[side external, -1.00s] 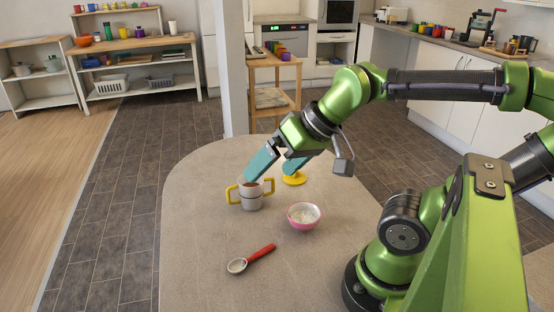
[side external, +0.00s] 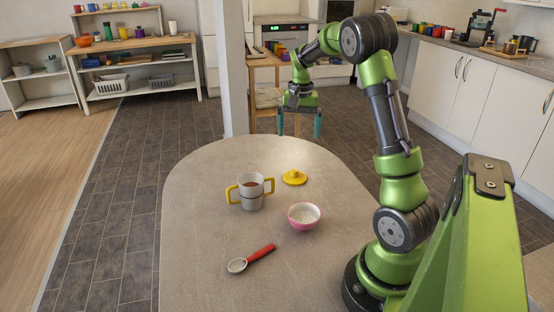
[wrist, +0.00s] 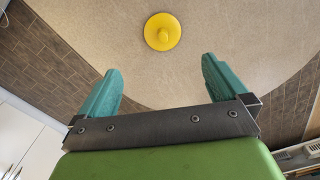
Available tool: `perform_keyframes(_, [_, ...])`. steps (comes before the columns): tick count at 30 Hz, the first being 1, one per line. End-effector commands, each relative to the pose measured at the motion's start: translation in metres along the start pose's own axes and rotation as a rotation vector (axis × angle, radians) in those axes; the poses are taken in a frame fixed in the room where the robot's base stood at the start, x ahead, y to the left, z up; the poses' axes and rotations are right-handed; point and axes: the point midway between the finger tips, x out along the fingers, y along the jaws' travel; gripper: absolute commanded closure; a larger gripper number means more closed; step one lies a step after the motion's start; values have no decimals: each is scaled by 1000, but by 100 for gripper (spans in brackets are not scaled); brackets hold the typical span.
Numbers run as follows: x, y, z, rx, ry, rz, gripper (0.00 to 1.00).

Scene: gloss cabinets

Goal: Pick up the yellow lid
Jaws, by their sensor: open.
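The yellow lid (side external: 294,178) lies flat on the table, knob upward, behind and to the right of the cup. It also shows in the wrist view (wrist: 163,32), beyond the fingertips and roughly centred between them. My gripper (side external: 299,132) is raised near the table's far edge, above and beyond the lid, fingers pointing down. In the wrist view my gripper (wrist: 161,78) has its two teal fingers wide apart with nothing between them. It does not touch the lid.
A grey cup with two yellow handles (side external: 251,192) stands left of the lid. A pink bowl with white contents (side external: 304,216) sits in front of the lid. A spoon with a red handle (side external: 252,258) lies nearer the front. The table (side external: 205,215) is clear at left.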

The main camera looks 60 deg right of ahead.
Motion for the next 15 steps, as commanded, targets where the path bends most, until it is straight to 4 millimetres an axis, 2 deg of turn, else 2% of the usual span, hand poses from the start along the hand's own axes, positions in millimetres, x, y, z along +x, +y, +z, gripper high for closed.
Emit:
perform_keyframes(2, [-6, 0, -10, 14, 4, 13, 0])
perform_keyframes(5, [-10, -1, -10, 22, -3, 12, 0])
perform_keyframes(8, [5, -1, -7, 24, -13, 15, 0])
perform_keyframes(15, [58, -1, -6, 22, -14, 14, 0])
